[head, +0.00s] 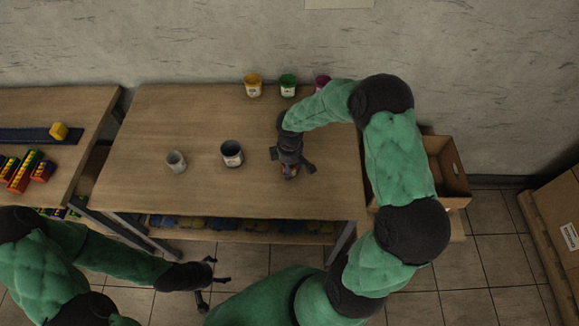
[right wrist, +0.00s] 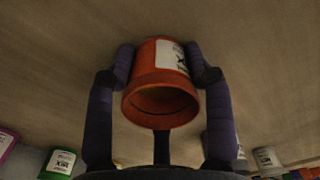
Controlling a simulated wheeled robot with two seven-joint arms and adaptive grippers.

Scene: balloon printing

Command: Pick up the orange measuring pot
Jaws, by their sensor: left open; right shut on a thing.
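The orange measuring pot (right wrist: 160,85) is between the two fingers of my right gripper (right wrist: 165,72) in the right wrist view. The fingers touch it on both sides, and its open rim faces the camera. A white label shows on its side. In the head view my right gripper (head: 291,168) is low over the right part of the table, and the orange pot (head: 289,173) is mostly hidden beneath it. I cannot tell whether the pot touches the table. My left gripper (head: 208,284) is open and empty, in front of the table's front edge.
On the wooden table (head: 200,115) stand a dark pot (head: 231,153) and a grey pot (head: 176,162), left of my right gripper. Yellow (head: 253,86), green (head: 288,85) and magenta (head: 322,83) pots stand along the back edge. A cardboard box (head: 447,170) is at the right.

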